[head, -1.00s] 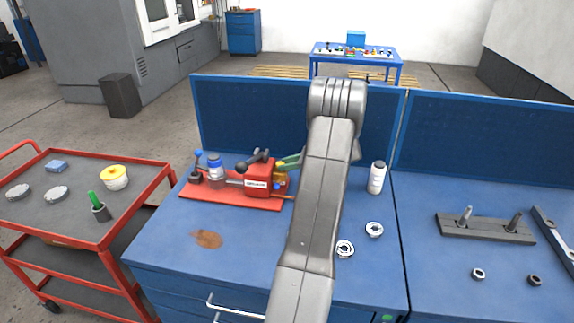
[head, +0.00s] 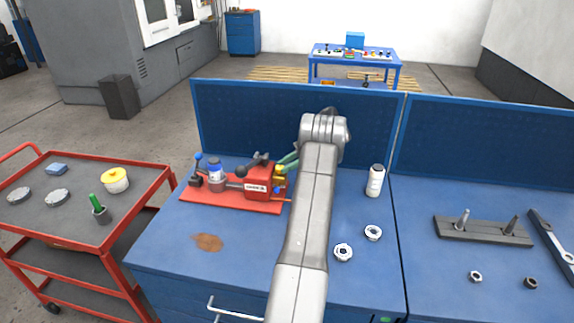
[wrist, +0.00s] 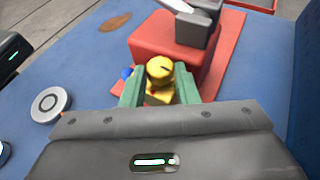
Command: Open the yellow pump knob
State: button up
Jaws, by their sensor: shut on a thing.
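The yellow pump knob (wrist: 160,72) is on the near end of the red pump body (wrist: 172,42) in the wrist view. My gripper (wrist: 160,90) has its two green fingers on either side of the knob and is shut on it. In the head view, the pump (head: 258,187) stands on a red base plate (head: 225,205) on the blue bench. A small part of the yellow knob (head: 279,170) shows there beside the green fingers, and my arm hides much of that end. A small blue knob (wrist: 126,72) sits just left of the fingers in the wrist view.
A white bottle (head: 375,181) and two metal rings (head: 373,233) stand right of my arm. A blue back panel (head: 260,122) rises behind the bench. A red cart (head: 75,215) stands at left. The front left of the bench is mostly clear.

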dwell(0.4)
jog(key=o, duration=1)
jog(key=shift+c, duration=0.2)
